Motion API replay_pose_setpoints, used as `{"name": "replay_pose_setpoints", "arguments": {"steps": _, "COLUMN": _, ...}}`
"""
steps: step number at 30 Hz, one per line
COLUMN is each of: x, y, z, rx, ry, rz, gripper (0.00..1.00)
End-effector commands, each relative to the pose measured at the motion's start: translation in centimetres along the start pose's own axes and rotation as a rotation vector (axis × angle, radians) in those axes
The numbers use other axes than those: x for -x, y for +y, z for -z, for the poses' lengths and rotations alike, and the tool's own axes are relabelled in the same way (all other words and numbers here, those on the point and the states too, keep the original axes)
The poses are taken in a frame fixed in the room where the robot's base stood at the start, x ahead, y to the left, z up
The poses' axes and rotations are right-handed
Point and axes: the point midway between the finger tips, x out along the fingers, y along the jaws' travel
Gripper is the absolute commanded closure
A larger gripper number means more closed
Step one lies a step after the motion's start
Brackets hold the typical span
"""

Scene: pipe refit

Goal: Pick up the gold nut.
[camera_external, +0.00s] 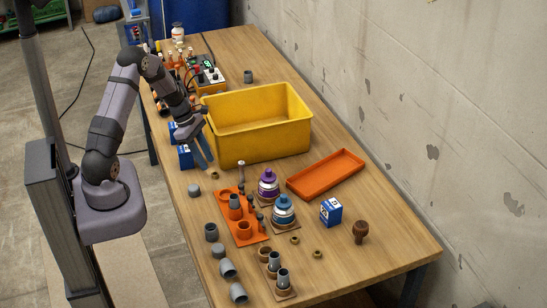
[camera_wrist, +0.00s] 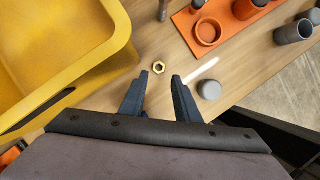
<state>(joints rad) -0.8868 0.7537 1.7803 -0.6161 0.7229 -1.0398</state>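The gold nut (camera_wrist: 159,67) lies flat on the wooden table in the wrist view, just beyond my fingertips and between the yellow bin and the orange fixture plate. In the external view it is a small ring (camera_external: 214,175) in front of the bin's near left corner. My gripper (camera_wrist: 161,77) is open and empty, its two dark fingers on either side of the line to the nut and not touching it. In the external view my gripper (camera_external: 202,160) points down beside the bin's left end. Its height above the table is hard to tell.
The yellow bin (camera_external: 262,143) stands close to my gripper. A grey cap (camera_wrist: 209,90) lies right of the fingers. The orange plate (camera_external: 252,235) holds grey fittings. Two similar small nuts (camera_external: 294,239) lie farther toward the front. Blue boxes (camera_external: 185,155) stand left of the gripper.

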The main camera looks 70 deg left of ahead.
Motion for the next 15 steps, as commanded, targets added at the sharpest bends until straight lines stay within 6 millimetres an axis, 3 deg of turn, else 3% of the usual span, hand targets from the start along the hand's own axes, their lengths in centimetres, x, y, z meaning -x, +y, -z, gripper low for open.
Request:
{"name": "replay_pose_setpoints", "arguments": {"steps": 9, "x": -3.4, "y": 0.2, "z": -0.1, "rx": 0.001, "ry": 0.0, "rz": 0.002, "gripper": 0.71}}
{"name": "replay_pose_setpoints", "arguments": {"steps": 15, "x": -4.4, "y": 0.2, "z": 0.0, "rx": -0.001, "ry": 0.0, "rz": 0.0, "gripper": 0.71}}
